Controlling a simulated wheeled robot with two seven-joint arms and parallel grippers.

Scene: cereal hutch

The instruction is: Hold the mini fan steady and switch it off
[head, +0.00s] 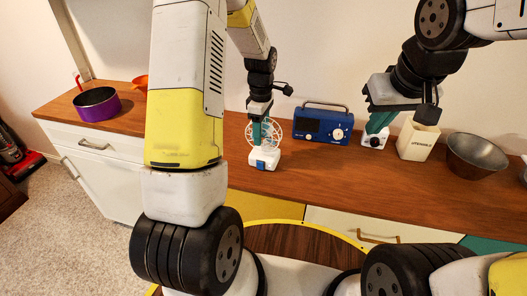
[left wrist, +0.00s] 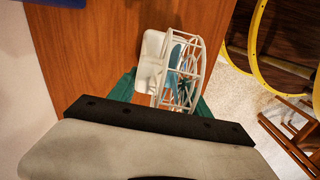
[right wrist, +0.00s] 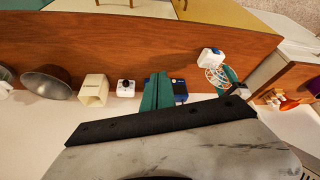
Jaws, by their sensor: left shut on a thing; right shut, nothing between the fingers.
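The mini fan (head: 265,157) stands upright on the wooden counter, with a white wire cage and a white base carrying a blue switch part. My left gripper (head: 262,130) is shut on it at the cage. In the left wrist view the green fingers lie either side of the fan (left wrist: 181,68), hiding part of it. In the right wrist view the fan (right wrist: 211,57) is apart from my right gripper (right wrist: 158,90). My right gripper is shut and empty, above the counter by the white dial box (head: 374,141). The switch's position is too small to tell.
A blue radio (head: 322,125) stands between the grippers at the back. A cream utensil crock (head: 417,142) and a metal bowl (head: 477,156) stand to the right. A purple pot (head: 97,104) is at far left. The counter in front of the radio is clear.

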